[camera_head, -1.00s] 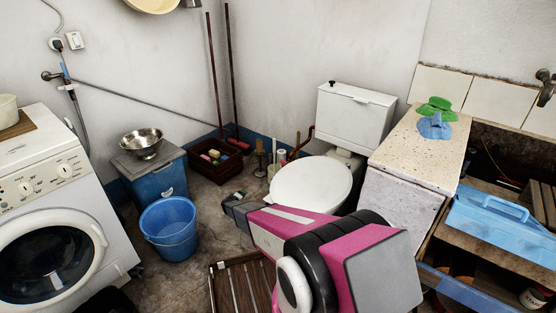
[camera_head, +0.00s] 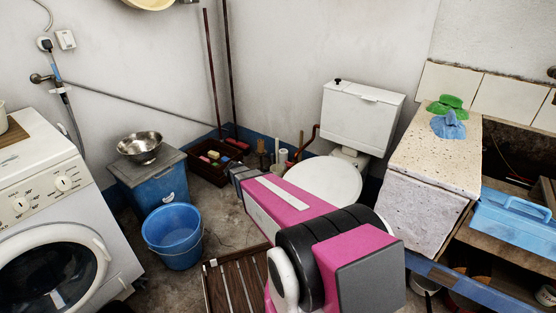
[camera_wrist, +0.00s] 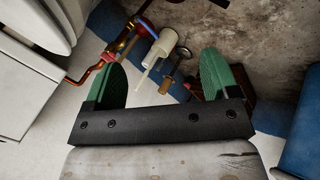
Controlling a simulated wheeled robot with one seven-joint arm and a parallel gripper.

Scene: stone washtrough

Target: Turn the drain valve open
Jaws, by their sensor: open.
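My gripper (camera_wrist: 160,84) shows two green finger pads, set wide apart with nothing between them, in the wrist view. In the head view my gripper (camera_head: 240,173) is at the end of my pink arm, left of the toilet bowl and pointing at the back wall. A copper-red pipe (camera_wrist: 92,68) with a bent end and a red part lies beyond the left finger. In the head view the red pipe (camera_head: 305,143) runs beside the toilet cistern. It looks like the drain valve's fitting, but which part is the handle, and its turn, I cannot tell.
White cylinders (camera_wrist: 162,40) and a brass piece (camera_wrist: 168,84) stand near the fingers. The toilet (camera_head: 330,178) is close right of my arm. A dark crate (camera_head: 215,165), blue bucket (camera_head: 172,238) and wooden slatted rack (camera_head: 238,282) are left.

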